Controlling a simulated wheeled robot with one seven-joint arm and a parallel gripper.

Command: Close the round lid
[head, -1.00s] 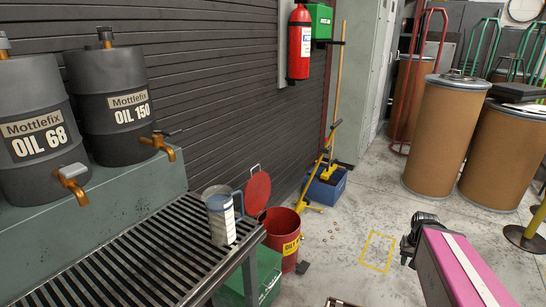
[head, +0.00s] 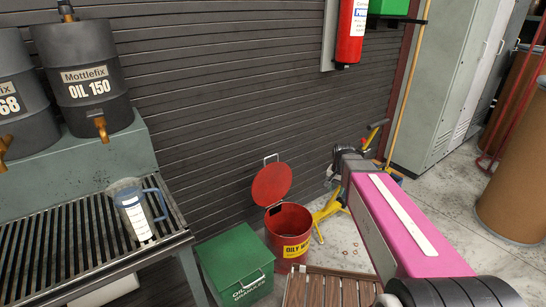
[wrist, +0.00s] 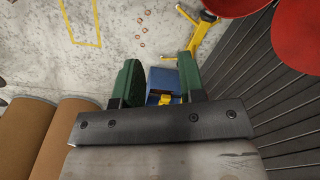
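The round lid (head: 272,185) is a red disc with a small handle at its top edge. It stands raised, open, at the back of the red oily waste bin (head: 291,226). In the wrist view, a red disc that looks like the lid (wrist: 300,32) is cut off at the upper right. My gripper (wrist: 158,78) has two green-padded fingers spread apart with nothing between them. In the head view, the arm's dark end (head: 347,165) appears right of the lid, apart from it; its fingers cannot be made out there.
A green granules box (head: 235,268) stands left of the bin, and a slatted wooden pallet (head: 330,288) lies in front. A yellow stand (head: 330,212) is right of the bin. A slatted bench with a jug (head: 135,212) is at left. The dark wall is close behind.

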